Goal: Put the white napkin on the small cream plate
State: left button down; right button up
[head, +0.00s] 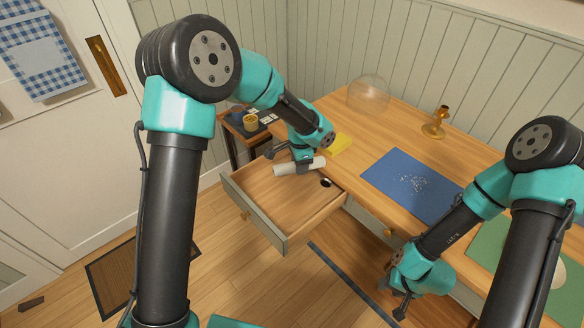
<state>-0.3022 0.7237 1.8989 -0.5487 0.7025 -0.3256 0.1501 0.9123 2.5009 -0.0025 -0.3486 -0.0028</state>
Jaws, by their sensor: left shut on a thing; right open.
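The white napkin (286,170) looks like a rolled white cylinder. My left gripper (297,164) is shut on it and holds it over the open drawer (262,229), near its back. The gripper and wrist hide part of the napkin. My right gripper (397,298) is open and empty, low in front of the desk at the right. A pale cream rounded thing (559,275) shows at the right edge by the green mat (488,246), partly hidden by my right arm. I cannot tell whether it is the small cream plate.
The wooden desk (395,123) holds a blue mat (400,178) with white marks, a yellow cloth (339,144), a glass dome (368,94) and a brass candlestick (434,124). A small dark round thing (326,183) is at the drawer's right. A side table with small items stands behind.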

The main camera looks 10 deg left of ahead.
pick_arm(q)
jog(key=d+r+n, duration=0.1)
jog(key=n, duration=0.1)
jog(key=d+r+n, duration=0.1)
jog(key=n, duration=0.1)
jog(key=d+r+n, duration=0.1)
jog(key=n, duration=0.1)
jog(key=shift+s+d+r, duration=0.1)
jog(key=shift+s+r, duration=0.1)
jog(key=shift+s, duration=0.05)
jog(key=shift+s+d+r+n, duration=0.1)
jog(key=shift+d+r+n, duration=0.25)
jog(key=shift+n, duration=0.4)
jog(key=shift+s+d+r+n, duration=0.1)
jog(key=shift+d+r+n, duration=0.2)
jog(key=shift+n, duration=0.45)
